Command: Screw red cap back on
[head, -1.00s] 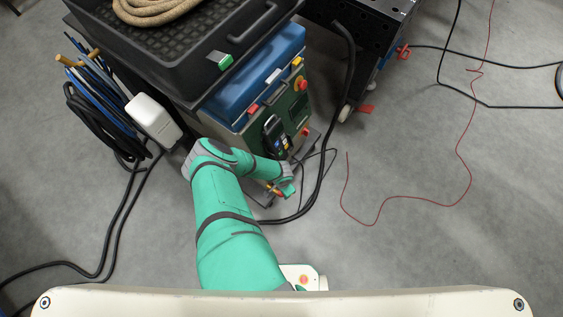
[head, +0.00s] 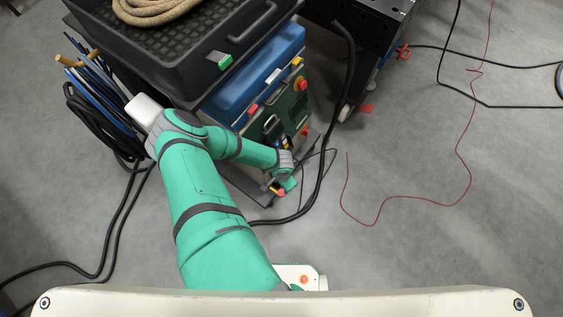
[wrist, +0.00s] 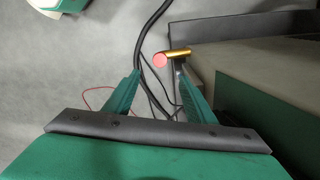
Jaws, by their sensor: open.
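In the wrist view the red cap (wrist: 159,60) shows as a round red face at the left end of a short brass cylinder (wrist: 179,53). The two look in line and touching; I cannot tell how tightly the cap sits. My gripper (wrist: 158,73) is open, its two green fingers apart, with the cap just beyond and between the fingertips. Nothing is held. In the head view my gripper (head: 288,183) is low beside the machine's base, and the small red cap (head: 279,192) shows just below it, partly hidden.
The welding machine (head: 297,112) with knobs and a handset stands close by, a black tray (head: 187,70) on top. A thick black hose (head: 322,165) runs down beside my gripper. A thin red wire (head: 420,199) lies on open floor to the right.

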